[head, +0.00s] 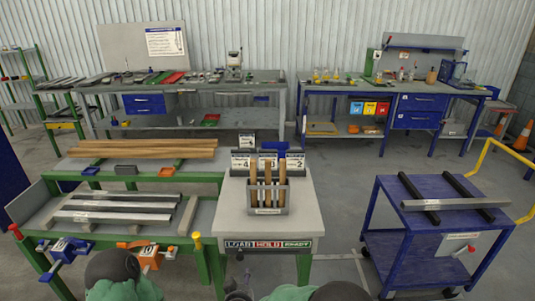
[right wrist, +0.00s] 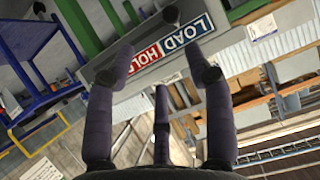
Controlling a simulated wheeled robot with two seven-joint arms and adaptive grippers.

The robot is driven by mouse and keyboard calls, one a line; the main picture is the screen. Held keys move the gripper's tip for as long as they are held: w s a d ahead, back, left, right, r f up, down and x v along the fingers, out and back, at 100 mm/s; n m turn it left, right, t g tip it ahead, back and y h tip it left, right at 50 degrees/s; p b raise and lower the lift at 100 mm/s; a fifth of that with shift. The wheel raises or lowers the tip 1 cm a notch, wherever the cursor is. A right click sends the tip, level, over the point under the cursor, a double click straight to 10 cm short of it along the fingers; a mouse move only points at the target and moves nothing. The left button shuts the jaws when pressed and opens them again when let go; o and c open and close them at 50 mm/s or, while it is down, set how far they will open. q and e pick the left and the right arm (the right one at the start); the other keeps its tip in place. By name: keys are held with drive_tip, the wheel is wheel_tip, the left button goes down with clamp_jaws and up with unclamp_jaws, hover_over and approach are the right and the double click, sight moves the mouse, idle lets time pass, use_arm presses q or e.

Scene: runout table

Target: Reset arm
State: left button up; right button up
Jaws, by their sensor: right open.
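My right gripper (right wrist: 158,80) is open and empty in the right wrist view. Its dark fingers are spread apart, with the front sign board (right wrist: 165,45) of the grey stand beyond them. In the head view, dark parts of my right gripper (head: 238,292) show low at the bottom edge, in front of the stand. The grey stand (head: 225,205) carries a LOAD / HOLD / READY strip (head: 268,245) on its front. My left gripper is not visible; only green and dark parts of my arms show at the bottom edge.
A rack with wooden handles (head: 268,210) stands on the grey stand. A green-legged table (head: 60,235) with metal bars is at left, a blue cart (head: 385,215) with bars at right. Workbenches (head: 275,88) line the back. Floor (head: 340,200) is clear between stand and cart.

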drive_tip(key=s+d+f+g+y, duration=0.1)
drive_tip(key=s+d+f+g, duration=0.45)
drive_tip(key=d+f, duration=0.75)
drive_tip(key=s+d+f+m+g+y, duration=0.1)
drive_tip(key=s+d+f+g, duration=0.1)
drive_tip(key=s, duration=0.8)
drive_tip(key=s+d+f+m+g+y, duration=0.1)
drive_tip(key=s+d+f+g, duration=0.2)
drive_tip(key=s, duration=0.7)
wheel_tip(320, 180, down, 3)
drive_tip(key=shift+s+r+m+g+y+p, duration=0.1)
drive_tip(key=shift+s+m+g+y+p, duration=0.25)
drive_tip(key=shift+g, duration=0.4)
drive_tip(key=shift+w, duration=0.1)
